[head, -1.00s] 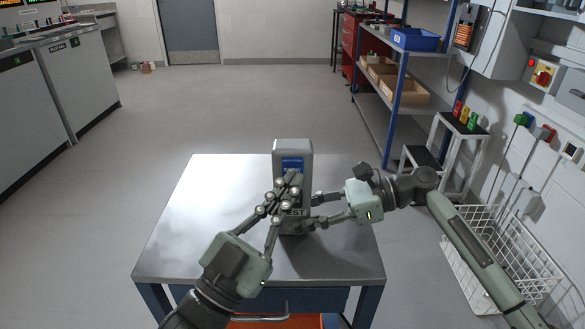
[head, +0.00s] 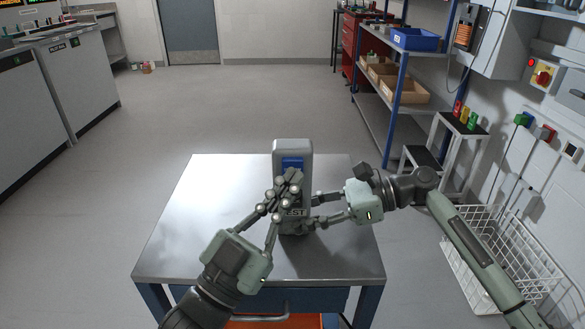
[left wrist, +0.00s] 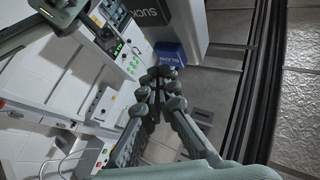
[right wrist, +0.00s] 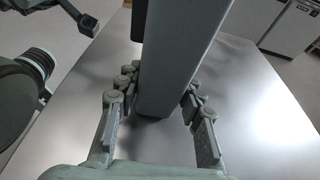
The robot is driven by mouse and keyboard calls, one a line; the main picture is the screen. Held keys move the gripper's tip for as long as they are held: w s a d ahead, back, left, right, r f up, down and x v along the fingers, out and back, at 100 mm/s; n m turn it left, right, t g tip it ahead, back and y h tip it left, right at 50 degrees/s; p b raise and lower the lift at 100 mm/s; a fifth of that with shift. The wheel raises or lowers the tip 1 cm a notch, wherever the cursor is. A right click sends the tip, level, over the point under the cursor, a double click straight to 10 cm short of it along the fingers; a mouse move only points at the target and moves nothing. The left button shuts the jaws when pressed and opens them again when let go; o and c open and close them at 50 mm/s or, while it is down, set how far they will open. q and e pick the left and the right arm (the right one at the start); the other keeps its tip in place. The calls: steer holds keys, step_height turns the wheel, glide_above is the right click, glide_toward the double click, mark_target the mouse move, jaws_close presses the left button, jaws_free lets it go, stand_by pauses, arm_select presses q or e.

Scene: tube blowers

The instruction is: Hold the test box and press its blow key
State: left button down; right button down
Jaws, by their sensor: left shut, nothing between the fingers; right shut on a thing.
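The test box (head: 292,146) is a grey upright block standing on the metal table, with a blue key (head: 292,162) high on its near face and "EST" readable lower down. My right gripper (head: 313,210) is shut on the box's lower part from the right. In the right wrist view its fingers lie on both sides of the box (right wrist: 178,75). My left gripper (head: 291,179) is shut and empty in front of the box. In the left wrist view its fingertips (left wrist: 163,76) are close to the blue key (left wrist: 170,54); I cannot tell whether they touch it.
The metal table (head: 215,195) is otherwise clear around the box. A white wire basket (head: 480,265) stands on the floor at the right. A step stool (head: 455,150) and a blue-framed shelf (head: 400,105) stand behind it.

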arm_select(q)
steer(key=shift+w, duration=0.6)
stand_by(0.7)
stand_by(0.4)
steer(key=shift+s, duration=0.9)
steer(key=s, duration=0.5)
stand_by(0.5)
arm_select(e)
steer(key=c, duration=0.9)
jaws_free()
